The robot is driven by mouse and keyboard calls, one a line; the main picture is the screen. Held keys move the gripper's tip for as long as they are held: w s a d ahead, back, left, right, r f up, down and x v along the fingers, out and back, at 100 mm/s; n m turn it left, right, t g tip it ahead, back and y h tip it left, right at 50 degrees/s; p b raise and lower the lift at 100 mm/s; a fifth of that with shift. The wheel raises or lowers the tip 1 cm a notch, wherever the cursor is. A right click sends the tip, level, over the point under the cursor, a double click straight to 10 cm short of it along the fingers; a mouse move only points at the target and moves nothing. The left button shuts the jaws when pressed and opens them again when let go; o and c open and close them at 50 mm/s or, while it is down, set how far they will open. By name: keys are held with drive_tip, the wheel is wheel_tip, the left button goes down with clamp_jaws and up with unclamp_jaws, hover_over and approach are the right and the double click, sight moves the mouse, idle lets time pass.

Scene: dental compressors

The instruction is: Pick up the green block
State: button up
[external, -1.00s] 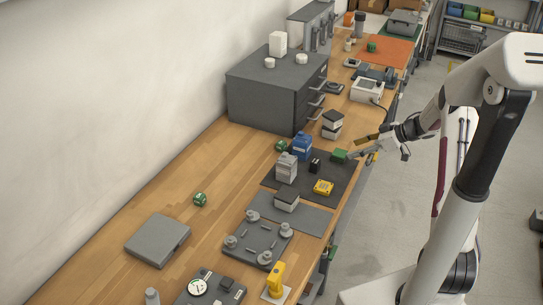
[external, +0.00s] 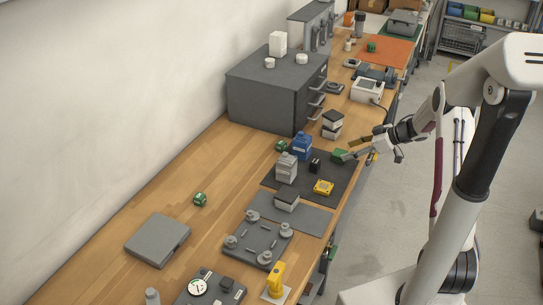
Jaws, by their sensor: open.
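The green block (external: 338,155) lies on the dark mat (external: 341,172), near the mat's far right corner. My gripper (external: 350,148) reaches in from the right, low over the bench edge. It is open, with its fingertips right at the block and partly covering its right side. I cannot tell at this size whether the fingers touch the block or stand on both sides of it.
On the mat are a grey box (external: 286,168), a blue container (external: 302,146), a small black item (external: 315,165) and a yellow device (external: 323,187). A black-and-white stacked box (external: 332,124) stands behind. A grey drawer cabinet (external: 268,95) stands farther back.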

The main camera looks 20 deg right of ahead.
sight(341, 153)
drive_tip(key=shift+x, duration=2.6)
drive_tip(key=shift+a+r, duration=0.1)
drive_tip(key=shift+a, duration=0.05)
drive_tip(key=c, duration=1.3)
